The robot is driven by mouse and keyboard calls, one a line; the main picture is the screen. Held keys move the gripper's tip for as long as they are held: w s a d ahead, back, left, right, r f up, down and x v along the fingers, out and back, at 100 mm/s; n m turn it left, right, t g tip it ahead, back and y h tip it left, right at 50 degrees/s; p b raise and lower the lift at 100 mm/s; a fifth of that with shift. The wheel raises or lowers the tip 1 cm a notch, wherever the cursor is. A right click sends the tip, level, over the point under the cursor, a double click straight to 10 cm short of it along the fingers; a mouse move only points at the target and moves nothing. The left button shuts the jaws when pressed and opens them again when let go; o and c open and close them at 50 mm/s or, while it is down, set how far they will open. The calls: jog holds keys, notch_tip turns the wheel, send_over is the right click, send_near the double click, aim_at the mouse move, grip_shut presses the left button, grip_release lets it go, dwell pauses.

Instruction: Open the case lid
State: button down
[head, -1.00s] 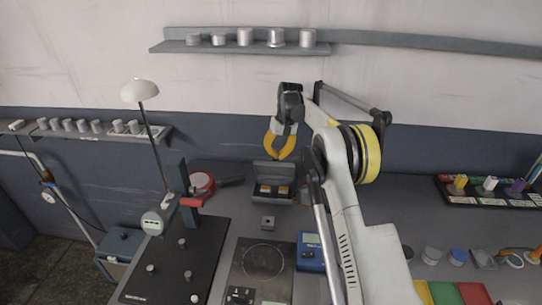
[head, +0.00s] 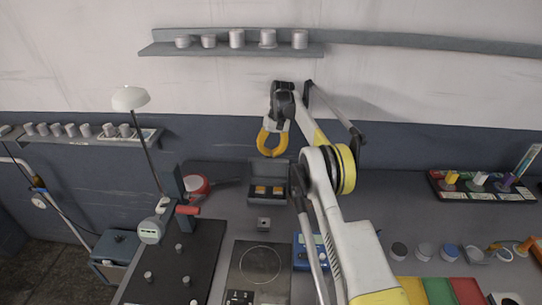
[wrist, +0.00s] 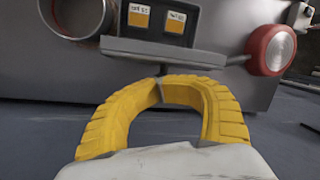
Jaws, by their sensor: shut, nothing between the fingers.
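The small grey case (head: 268,201) stands on the bench below my gripper, with two orange-and-white labelled pieces (head: 260,190) inside. Its lid (head: 254,170) stands raised at the back edge, and the inside of the case is exposed. My gripper (head: 271,156) is shut and empty, with its yellow fingertips just above or behind the top of the lid. In the wrist view the fingertips (wrist: 161,76) meet close to the long grey lid edge (wrist: 160,52), and the labelled pieces show beyond it. I cannot tell whether the fingertips touch the lid.
A red round pan (head: 196,185) lies left of the case, its handle pointing towards it. A small grey block (head: 264,224) and a hot plate (head: 258,265) are in front. A blue device (head: 302,250) is partly behind my arm. A shelf with several metal cups hangs above.

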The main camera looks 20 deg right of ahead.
jog(key=shift+a, duration=0.3)
jog(key=c, duration=1.6)
grip_release()
jog(key=o, duration=0.4)
jog(key=shift+w+a+f, duration=0.1)
jog(key=shift+w+f, duration=0.05)
jog(key=shift+c, duration=0.2)
jog(key=shift+d, duration=0.2)
